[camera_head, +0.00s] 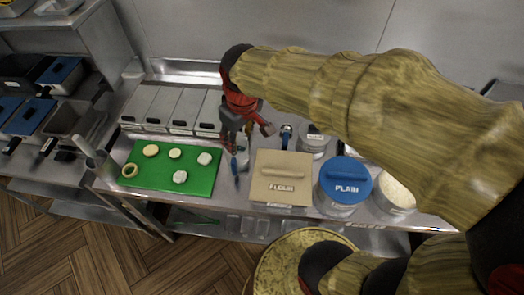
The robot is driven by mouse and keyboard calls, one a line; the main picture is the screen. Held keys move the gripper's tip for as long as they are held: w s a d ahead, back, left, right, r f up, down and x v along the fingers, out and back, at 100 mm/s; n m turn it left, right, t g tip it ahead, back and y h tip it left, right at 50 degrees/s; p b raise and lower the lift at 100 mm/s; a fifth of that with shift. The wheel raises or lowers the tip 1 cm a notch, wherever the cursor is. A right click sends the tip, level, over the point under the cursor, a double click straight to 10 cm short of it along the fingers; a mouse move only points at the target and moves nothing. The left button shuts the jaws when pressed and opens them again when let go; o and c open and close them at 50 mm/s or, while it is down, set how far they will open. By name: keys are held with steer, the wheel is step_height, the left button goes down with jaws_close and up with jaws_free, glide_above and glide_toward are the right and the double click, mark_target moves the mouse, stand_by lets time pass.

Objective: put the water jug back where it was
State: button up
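My gripper (243,143), red and dark grey, points down over the steel counter, between the green board and the FLOUR box. Its fingers are small and partly overlap in this view, so I cannot tell whether they are open or shut. A pale, partly see-through shape (242,158) shows just below the fingers. It may be the water jug, but it is too small and too covered to be sure. I cannot tell whether the gripper touches it. No other clear jug shows, and my arm hides part of the counter's right side.
A green board (150,183) with several round pieces lies left. Steel lidded bins (185,108) stand behind it. The tan FLOUR box (282,178), blue-lidded PLAIN tub (345,182) and a crumb-filled tub (393,190) crowd the right. A blue-handled tool (235,168) lies beside the board.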

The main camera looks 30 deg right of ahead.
steer(key=s+r+m+t, duration=0.1)
steer(key=s+r+m, duration=0.1)
steer(key=s, duration=0.4)
steer(key=s+d+r+m+t, duration=0.1)
steer(key=s+r+t, duration=0.1)
steer(key=s+r, duration=0.2)
steer(key=shift+s+d+r+m, duration=0.25)
steer(key=shift+s+m, duration=0.15)
steer(key=shift+s, duration=0.6)
step_height(320, 180, down, 7)
steer(key=b, duration=0.6)
steer(key=shift+r+b, duration=0.2)
steer(key=shift+b, duration=0.1)
